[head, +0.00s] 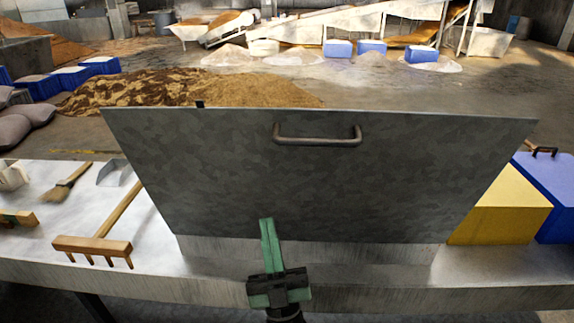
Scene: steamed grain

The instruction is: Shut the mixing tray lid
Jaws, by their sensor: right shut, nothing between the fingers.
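The mixing tray lid (330,185) is a large flat grey metal panel. It stands raised and faces me, wider at the top than at the bottom in the picture. A bar handle (317,139) is fixed near its upper edge. A pale metal strip of the tray (350,253) shows below the panel; most of the tray is hard to make out. My right gripper (267,222) is green and black, points up, and is shut and empty. It appears in front of the panel's lower edge, well below the handle. My left gripper is not in view.
Left on the bench (100,225) lie a wooden rake (95,246), a brush (66,183) and a metal scoop (113,173). A yellow box (500,207) and a blue box (555,190) stand at the right. A grain heap (180,88) lies on the floor behind.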

